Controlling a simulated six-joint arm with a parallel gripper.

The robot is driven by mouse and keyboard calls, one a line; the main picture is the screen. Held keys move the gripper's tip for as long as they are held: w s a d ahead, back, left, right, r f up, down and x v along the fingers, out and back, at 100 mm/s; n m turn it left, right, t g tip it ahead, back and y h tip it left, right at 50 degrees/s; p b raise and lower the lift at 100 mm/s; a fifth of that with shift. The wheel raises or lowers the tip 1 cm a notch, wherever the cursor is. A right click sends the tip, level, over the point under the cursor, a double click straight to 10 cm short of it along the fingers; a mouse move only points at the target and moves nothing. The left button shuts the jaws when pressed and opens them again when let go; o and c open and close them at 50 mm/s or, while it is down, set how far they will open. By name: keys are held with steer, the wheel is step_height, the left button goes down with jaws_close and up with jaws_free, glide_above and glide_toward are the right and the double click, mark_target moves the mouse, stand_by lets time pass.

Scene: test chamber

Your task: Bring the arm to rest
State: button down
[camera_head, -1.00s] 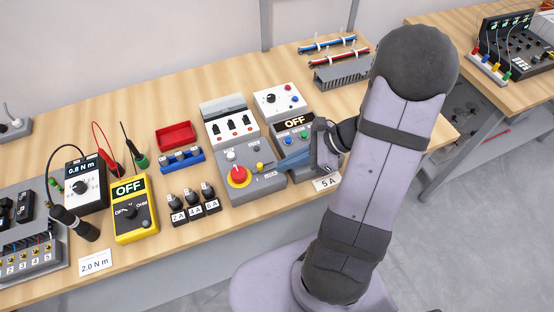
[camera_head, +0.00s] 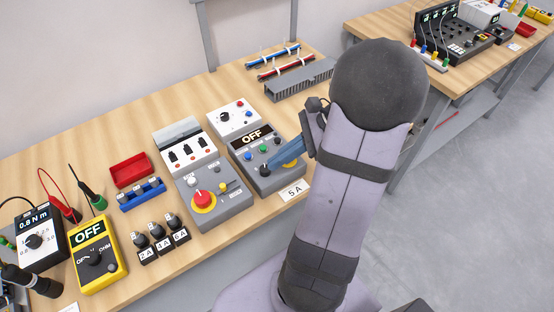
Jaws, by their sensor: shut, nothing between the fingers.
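My gripper (camera_head: 285,158) is at the end of my arm, over the right part of the grey control box with the OFF display (camera_head: 256,136). Its blue fingers are together and hold nothing; the arm partly hides the wrist. The fingertips appear near the black knob on that box, and I cannot tell whether they touch it. My arm reaches up from the lower middle, bends at the dark elbow and comes back down toward the bench.
Left of the gripper stands a box with a red emergency button (camera_head: 203,200). Further left are fuses (camera_head: 160,238), a yellow multimeter (camera_head: 97,255), a red tray (camera_head: 129,170) and a torque device (camera_head: 37,240). A "5 A" card (camera_head: 294,190) lies at the bench's front edge. A grey duct (camera_head: 300,80) lies behind.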

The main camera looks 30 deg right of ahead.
stand_by(0.3)
steer(key=s+d+f+n+g+h, duration=0.4)
steer(key=s+f+n+h, duration=0.1)
steer(key=s+f+n, duration=0.5)
steer(key=w+a+r+n+h, duration=0.1)
steer(key=w+a+r+n, duration=0.1)
steer(key=a+n, duration=0.4)
steer(key=w+a+r+n+h, duration=0.2)
steer(key=a+n, duration=0.5)
steer(key=a, duration=0.3)
steer(key=shift+w+a, duration=0.2)
steer(key=shift+a, duration=0.2)
